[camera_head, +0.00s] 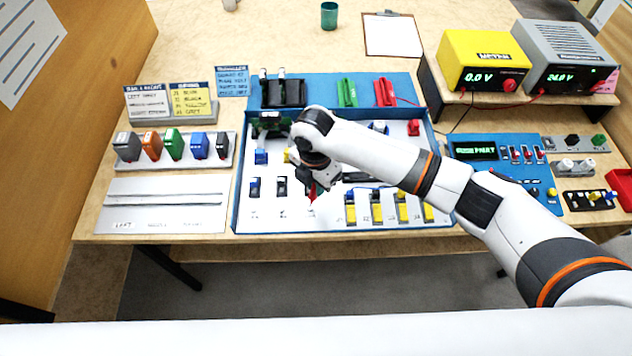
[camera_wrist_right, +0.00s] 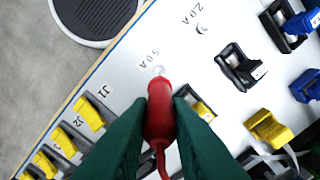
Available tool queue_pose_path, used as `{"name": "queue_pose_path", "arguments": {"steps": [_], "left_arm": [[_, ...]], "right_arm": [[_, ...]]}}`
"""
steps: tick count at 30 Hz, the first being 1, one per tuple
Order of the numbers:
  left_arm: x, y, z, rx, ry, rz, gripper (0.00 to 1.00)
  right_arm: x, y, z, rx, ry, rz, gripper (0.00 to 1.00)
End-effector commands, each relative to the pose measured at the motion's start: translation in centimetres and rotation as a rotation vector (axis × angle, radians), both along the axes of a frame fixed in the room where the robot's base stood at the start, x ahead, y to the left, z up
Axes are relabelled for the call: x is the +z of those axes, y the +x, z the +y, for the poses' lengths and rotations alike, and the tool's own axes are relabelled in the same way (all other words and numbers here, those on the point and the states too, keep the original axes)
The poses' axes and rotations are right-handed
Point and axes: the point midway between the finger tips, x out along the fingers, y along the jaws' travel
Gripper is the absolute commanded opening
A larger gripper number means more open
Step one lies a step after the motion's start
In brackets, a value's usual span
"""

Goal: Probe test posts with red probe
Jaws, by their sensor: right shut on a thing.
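My right gripper (camera_head: 314,188) is over the lower middle of the white panel (camera_head: 330,222). In the right wrist view its dark green fingers (camera_wrist_right: 160,105) are shut on the red probe (camera_wrist_right: 160,112), whose red cable trails back between them. The probe points at a small round test post (camera_wrist_right: 158,70) beside the "5.0 A" label; I cannot tell whether the tip touches it. Another post (camera_wrist_right: 201,28) stands by the "2.0 A" label, clear of the probe. In the head view only a bit of red shows below the gripper. My left gripper is not in view.
Yellow blocks (camera_head: 350,213) line the panel's front edge, close right of the probe. A black holder (camera_wrist_right: 238,68) stands near the posts. The yellow meter (camera_head: 484,60) reads 0.0 V on a shelf at the back right. Coloured modules (camera_head: 173,146) stand at left.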

Motion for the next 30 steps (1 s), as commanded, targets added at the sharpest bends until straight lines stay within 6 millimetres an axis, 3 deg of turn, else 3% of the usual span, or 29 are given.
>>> {"name": "queue_pose_path", "arguments": {"steps": [18,30], "left_arm": [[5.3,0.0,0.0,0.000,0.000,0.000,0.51],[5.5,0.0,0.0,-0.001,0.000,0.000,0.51]], "right_arm": [[5.4,0.0,0.0,0.000,0.000,0.000,0.00],[5.6,0.0,0.0,0.000,0.000,0.000,0.00]]}}
